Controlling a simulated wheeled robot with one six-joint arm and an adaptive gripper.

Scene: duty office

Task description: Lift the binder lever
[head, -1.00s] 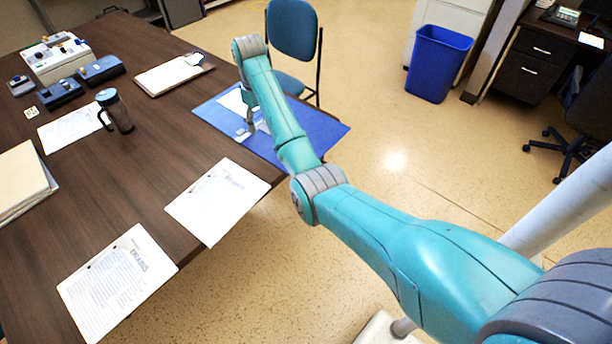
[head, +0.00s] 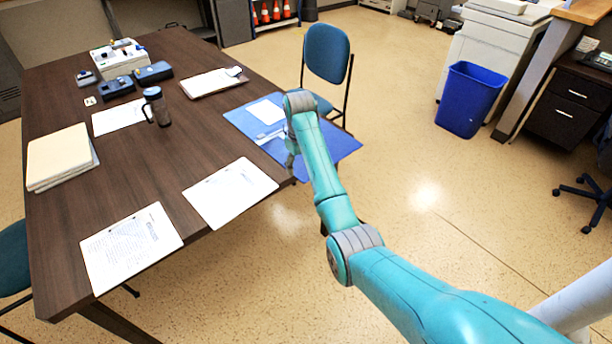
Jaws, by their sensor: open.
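The blue binder (head: 335,146) lies open at the right edge of the brown table, with white paper (head: 266,111) on its far left part. A small pale metal mechanism (head: 270,134) shows near the binder's middle. It is too small to tell the lever's position. My gripper (head: 291,166) points down over the near part of the binder, to the right of the mechanism. It is small and partly hidden by my arm. It appears empty and open, and I cannot tell whether it touches the binder.
Loose sheets (head: 230,192), a clipboard (head: 212,82), a dark mug (head: 157,108) and folders (head: 60,156) lie on the table (head: 120,180). A blue chair (head: 327,55) stands behind the binder. A blue bin (head: 470,98) stands right, with open floor between.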

